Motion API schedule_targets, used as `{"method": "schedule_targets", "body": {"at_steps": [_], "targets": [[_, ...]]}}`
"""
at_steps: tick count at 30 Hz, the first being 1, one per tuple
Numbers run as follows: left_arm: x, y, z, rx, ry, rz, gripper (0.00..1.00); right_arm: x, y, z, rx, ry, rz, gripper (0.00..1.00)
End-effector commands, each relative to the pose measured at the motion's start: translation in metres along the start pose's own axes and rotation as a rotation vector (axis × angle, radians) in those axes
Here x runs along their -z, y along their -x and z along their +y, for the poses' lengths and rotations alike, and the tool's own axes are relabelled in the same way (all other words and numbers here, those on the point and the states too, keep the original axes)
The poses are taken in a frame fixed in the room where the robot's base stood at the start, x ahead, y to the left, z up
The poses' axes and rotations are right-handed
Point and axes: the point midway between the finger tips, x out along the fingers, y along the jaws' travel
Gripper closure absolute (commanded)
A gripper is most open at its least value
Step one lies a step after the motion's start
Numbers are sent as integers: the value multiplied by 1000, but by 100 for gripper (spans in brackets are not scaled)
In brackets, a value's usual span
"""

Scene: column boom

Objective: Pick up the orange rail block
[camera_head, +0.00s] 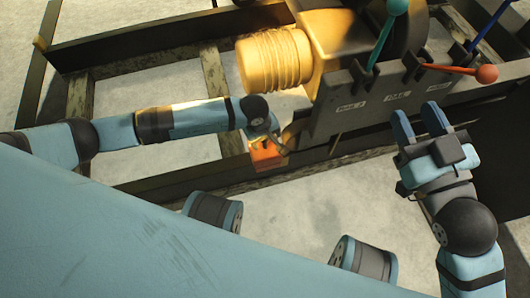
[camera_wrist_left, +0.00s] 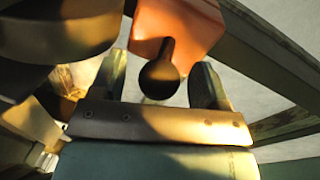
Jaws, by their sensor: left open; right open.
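The orange rail block (camera_head: 265,156) sits at the dark rail's near side, below the machine's lever panel. It also shows at the top of the left wrist view (camera_wrist_left: 190,22), partly cut off by the frame's edge. A dark round knob (camera_wrist_left: 159,78) on a short stem shows in front of it, between the fingers. My left gripper (camera_head: 270,135) is just above the block; its fingers (camera_wrist_left: 160,80) are open on either side of the knob. Whether they touch it I cannot tell. My right gripper (camera_head: 418,116) is open and empty, below the lever panel, well right of the block.
A yellow ribbed drum (camera_head: 274,60) stands behind the block. The grey panel (camera_head: 352,104) carries a teal lever (camera_head: 384,35), a red lever (camera_head: 460,70) and a blue lever (camera_head: 492,25). Dark rails (camera_head: 200,178) frame the pale floor (camera_head: 290,215), which is clear nearby.

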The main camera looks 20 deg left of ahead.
Motion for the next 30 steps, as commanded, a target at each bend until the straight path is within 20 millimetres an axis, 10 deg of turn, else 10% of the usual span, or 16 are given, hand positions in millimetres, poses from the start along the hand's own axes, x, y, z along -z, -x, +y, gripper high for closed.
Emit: {"method": "schedule_targets", "body": {"at_steps": [6, 15, 30], "targets": [[0, 0, 1, -1, 0, 0, 31, 2, 0, 0, 2, 7, 5, 57], [0, 0, 0, -1, 0, 0, 100, -1, 2, -2, 1, -7, -4, 57], [1, 5, 3, -4, 0, 1, 100, 0, 0, -1, -1, -11, -5, 57]]}}
